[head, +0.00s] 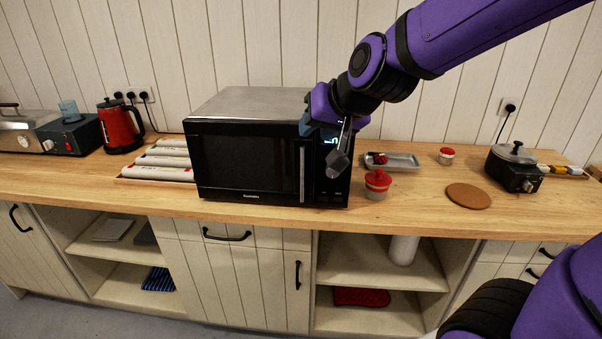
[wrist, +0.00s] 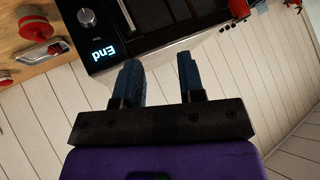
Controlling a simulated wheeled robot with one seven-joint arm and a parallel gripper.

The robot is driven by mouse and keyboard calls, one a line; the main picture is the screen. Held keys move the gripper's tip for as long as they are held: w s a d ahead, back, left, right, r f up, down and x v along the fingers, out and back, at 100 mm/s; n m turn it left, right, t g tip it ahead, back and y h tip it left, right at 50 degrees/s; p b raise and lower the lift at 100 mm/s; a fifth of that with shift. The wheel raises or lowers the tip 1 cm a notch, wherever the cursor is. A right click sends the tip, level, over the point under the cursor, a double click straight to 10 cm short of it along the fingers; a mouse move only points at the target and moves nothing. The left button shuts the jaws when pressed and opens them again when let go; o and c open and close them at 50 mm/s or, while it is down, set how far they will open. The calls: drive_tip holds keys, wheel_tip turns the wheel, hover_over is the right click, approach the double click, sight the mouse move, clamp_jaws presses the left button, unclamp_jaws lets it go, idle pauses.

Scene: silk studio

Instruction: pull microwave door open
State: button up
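The black microwave (head: 245,160) with a steel-coloured top stands on the wooden counter, its door (head: 245,165) shut. Its upright silver handle (head: 302,172) is at the door's right edge, beside the control panel. My gripper (head: 340,150) is in front of the panel's upper part, to the right of the handle, and hides part of the panel. In the wrist view the microwave (wrist: 160,20) is upside down, its lit display reading "End". There my gripper (wrist: 162,82) has its two blue fingers apart with nothing between them, and the handle (wrist: 127,15) shows beyond them.
A jar with a red lid (head: 377,185) stands just right of the microwave, with a metal tray (head: 395,161) behind it. A brown round mat (head: 468,196) lies further right. Rolls (head: 158,165) lie to the left, near a red kettle (head: 120,127).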

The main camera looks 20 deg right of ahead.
sight(302, 173)
drive_tip(key=w+a+f+m+t+h, duration=0.3)
drive_tip(key=w+f+m+h, duration=0.15)
drive_tip(key=w+f, duration=0.7)
wheel_tip(302, 173, down, 10)
drive_tip(key=s+m+t+h, duration=0.1)
drive_tip(key=s+t+h, duration=0.1)
drive_tip(key=h, duration=0.7)
drive_tip(key=x, duration=1.1)
drive_tip(key=shift+w+d+r, duration=0.1)
drive_tip(key=shift+r, duration=0.3)
clamp_jaws()
